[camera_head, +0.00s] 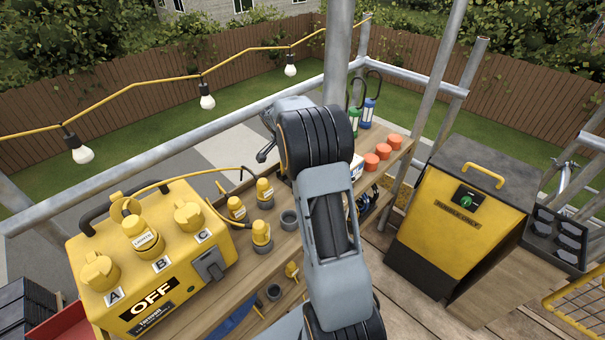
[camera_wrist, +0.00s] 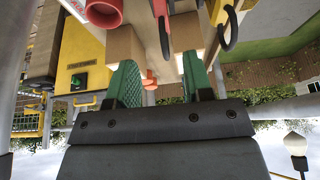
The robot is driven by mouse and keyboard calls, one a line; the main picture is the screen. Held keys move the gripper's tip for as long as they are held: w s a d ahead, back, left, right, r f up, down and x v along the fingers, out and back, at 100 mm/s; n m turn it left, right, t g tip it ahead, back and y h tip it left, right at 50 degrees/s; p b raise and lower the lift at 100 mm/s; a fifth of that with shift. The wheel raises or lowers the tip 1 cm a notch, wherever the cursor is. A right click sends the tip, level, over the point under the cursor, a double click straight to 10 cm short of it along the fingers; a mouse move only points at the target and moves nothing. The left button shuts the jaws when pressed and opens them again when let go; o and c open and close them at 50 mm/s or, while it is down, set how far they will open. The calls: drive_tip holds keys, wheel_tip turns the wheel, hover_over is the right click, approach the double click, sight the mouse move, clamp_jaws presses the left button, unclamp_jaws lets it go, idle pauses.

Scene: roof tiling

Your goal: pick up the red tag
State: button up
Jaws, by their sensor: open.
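My gripper (camera_wrist: 160,76) shows in the wrist view with its two green-padded fingers apart and an open gap between them. A small orange-red thing (camera_wrist: 150,82) appears in that gap; I cannot tell whether it is the red tag or how far away it is. I cannot make out a clear red tag in either view. In the head view my arm covers the middle of the bench, and the jaws cannot be made out.
A yellow-black cabinet (camera_head: 455,225) stands right. Metal poles (camera_head: 432,85) and a rail (camera_head: 170,136) border the bench.

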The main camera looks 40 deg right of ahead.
drive_tip(key=shift+p+x, duration=1.05)
drive_tip(key=shift+x, duration=3.3)
drive_tip(key=shift+w, duration=0.2)
drive_tip(key=shift+c, duration=0.4)
clamp_jaws()
